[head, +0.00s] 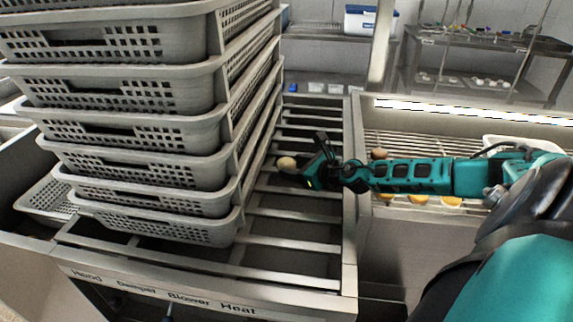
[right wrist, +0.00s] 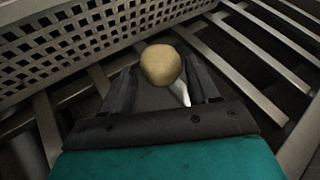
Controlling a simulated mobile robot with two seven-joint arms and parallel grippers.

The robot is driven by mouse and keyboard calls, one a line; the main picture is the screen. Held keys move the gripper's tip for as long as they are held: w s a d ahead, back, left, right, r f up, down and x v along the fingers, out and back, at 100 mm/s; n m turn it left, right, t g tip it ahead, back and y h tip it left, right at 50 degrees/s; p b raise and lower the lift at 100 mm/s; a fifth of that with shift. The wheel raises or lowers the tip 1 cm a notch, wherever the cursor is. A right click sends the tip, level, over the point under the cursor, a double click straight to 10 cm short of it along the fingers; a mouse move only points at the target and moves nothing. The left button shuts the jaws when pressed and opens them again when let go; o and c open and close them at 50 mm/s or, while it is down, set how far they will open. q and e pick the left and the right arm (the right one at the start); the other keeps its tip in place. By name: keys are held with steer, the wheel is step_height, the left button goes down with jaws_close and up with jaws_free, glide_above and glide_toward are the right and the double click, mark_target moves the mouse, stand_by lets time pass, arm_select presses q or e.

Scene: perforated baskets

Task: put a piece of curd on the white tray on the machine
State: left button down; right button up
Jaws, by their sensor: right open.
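A round tan piece, apparently curd (head: 287,163), is at the tip of my right gripper (head: 303,170), over the slatted metal frame beside the basket stack. In the right wrist view, the same tan piece (right wrist: 161,64) lies between and slightly beyond the two dark fingertips. My right gripper is open around it; I cannot tell whether the fingers touch it. A white tray (head: 510,141) shows partly on the wire rack at the right, behind my right arm. My left gripper is not in view.
Stacked grey perforated baskets (head: 130,134) stand close left of my right gripper. A slatted frame (head: 280,254) lies beneath. The lit wire rack (head: 425,138) holds a brownish piece (head: 379,153) and several orange-yellow pieces (head: 418,199). Metal shelves stand behind.

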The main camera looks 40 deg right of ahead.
steer(key=shift+x, duration=1.5)
steer(key=shift+c, duration=0.2)
steer(key=c, duration=0.7)
steer(key=shift+c, duration=0.2)
steer(key=shift+d+r, duration=0.1)
steer(key=shift+r, duration=0.1)
